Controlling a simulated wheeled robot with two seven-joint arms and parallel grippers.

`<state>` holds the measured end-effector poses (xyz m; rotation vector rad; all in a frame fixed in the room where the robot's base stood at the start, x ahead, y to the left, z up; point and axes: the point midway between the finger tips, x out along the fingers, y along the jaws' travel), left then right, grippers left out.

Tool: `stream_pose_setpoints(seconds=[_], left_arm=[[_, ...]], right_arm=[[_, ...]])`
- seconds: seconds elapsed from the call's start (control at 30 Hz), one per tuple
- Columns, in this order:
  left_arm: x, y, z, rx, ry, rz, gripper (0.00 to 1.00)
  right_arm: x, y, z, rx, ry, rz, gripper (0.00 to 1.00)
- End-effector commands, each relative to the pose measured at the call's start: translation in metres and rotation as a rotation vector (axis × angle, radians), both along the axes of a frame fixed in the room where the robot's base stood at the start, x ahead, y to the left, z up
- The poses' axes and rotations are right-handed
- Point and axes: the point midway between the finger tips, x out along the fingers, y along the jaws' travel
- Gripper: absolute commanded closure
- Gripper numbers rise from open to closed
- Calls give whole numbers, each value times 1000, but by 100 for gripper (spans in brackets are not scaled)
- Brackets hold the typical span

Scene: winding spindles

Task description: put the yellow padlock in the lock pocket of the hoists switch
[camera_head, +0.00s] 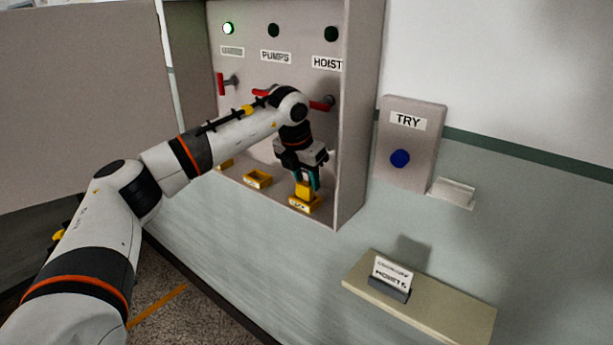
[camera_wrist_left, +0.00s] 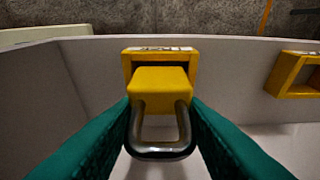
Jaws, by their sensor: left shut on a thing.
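The yellow padlock (camera_wrist_left: 160,88) is between the green fingers of my left gripper (camera_wrist_left: 162,135), which is shut on it around the metal shackle. In the head view my left gripper (camera_head: 306,180) points down with the padlock (camera_head: 304,191) under it. The yellow lock pocket (camera_head: 304,205) of the hoists column is right below the padlock; it also shows in the left wrist view (camera_wrist_left: 128,66). The padlock body overlaps the pocket opening, and I cannot tell how deep it sits. The hoists switch (camera_head: 322,103) has a red handle, partly hidden by my arm. My right gripper is not in view.
The open cabinet has a right side wall (camera_head: 359,120) close to my gripper. A neighbouring yellow pocket (camera_head: 257,179) is to the left. A TRY panel (camera_head: 408,145) with a blue button is on the wall.

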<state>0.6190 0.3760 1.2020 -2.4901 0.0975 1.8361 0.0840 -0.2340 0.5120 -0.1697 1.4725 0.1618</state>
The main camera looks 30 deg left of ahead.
Motion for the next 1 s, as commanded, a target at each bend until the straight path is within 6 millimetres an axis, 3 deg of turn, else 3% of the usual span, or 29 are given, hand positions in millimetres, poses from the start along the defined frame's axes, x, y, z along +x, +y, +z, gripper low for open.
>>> stream_pose_setpoints(seconds=[0.73, 0.77, 0.8, 0.9, 1.0], left_arm=[[0, 0, -19, 0, 0, 0, 86], [0, 0, -18, 0, 0, 0, 58], [0, 0, -18, 0, 0, 0, 51], [0, 0, -18, 0, 0, 0, 37], [0, 0, -18, 0, 0, 0, 37]], right_arm=[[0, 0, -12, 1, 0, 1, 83], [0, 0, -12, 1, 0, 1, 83], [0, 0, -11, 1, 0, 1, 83], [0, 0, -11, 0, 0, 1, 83], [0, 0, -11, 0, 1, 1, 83]])
